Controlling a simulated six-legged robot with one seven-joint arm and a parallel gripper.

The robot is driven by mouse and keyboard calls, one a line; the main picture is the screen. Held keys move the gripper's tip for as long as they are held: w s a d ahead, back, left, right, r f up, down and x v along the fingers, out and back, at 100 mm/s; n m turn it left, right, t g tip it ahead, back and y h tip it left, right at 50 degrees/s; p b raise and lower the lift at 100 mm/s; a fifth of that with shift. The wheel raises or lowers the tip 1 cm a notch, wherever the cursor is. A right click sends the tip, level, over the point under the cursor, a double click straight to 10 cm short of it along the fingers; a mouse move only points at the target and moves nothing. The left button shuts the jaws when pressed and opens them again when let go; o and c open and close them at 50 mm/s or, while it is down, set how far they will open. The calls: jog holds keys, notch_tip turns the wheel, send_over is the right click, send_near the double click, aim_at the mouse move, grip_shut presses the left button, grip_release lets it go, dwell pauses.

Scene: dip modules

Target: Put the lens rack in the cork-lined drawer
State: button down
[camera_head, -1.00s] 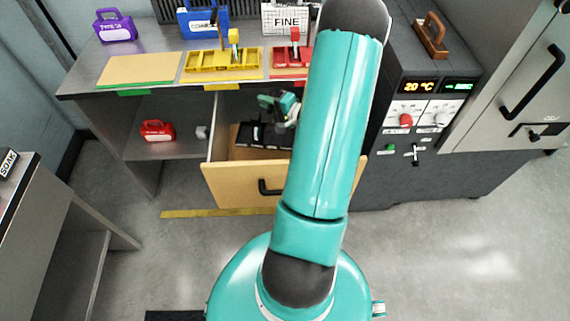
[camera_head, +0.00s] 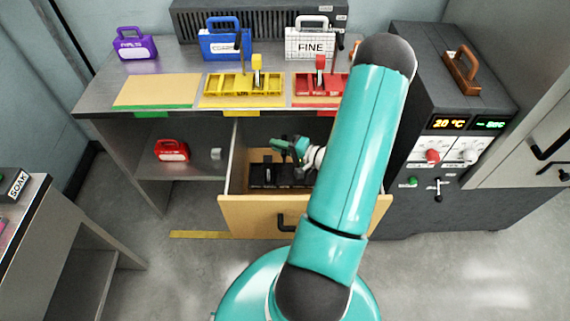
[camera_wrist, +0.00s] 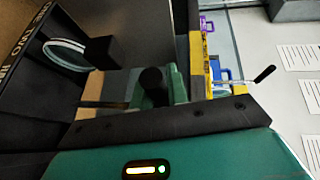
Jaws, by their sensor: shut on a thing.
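The lens rack (camera_head: 268,174) is black and sits inside the open cork-lined drawer (camera_head: 255,207), toward its left part. My gripper (camera_head: 290,149) is above the rack, inside the drawer's opening, shut on the rack's upper part. In the wrist view, a dark round post (camera_wrist: 152,84) shows between the teal fingers, and a round lens (camera_wrist: 66,52) stands in the dark rack at the left. The rack's underside is hidden, so I cannot tell whether it touches the drawer floor. My arm covers the drawer's right part.
The bench above holds a yellow rack (camera_head: 230,88), a red rack (camera_head: 312,92) and purple, blue and white cases. A red case (camera_head: 172,150) is on the shelf left of the drawer. A dark heater unit (camera_head: 400,205) stands at the right. Floor in front is clear.

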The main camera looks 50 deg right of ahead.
jog(key=shift+f, duration=2.75)
jog(key=shift+a+f, duration=0.1)
jog(key=c, duration=1.4)
grip_release()
jog(key=shift+o, duration=0.2)
jog(key=shift+s, duration=0.1)
jog(key=v, duration=0.7)
jog(key=shift+s, duration=0.15)
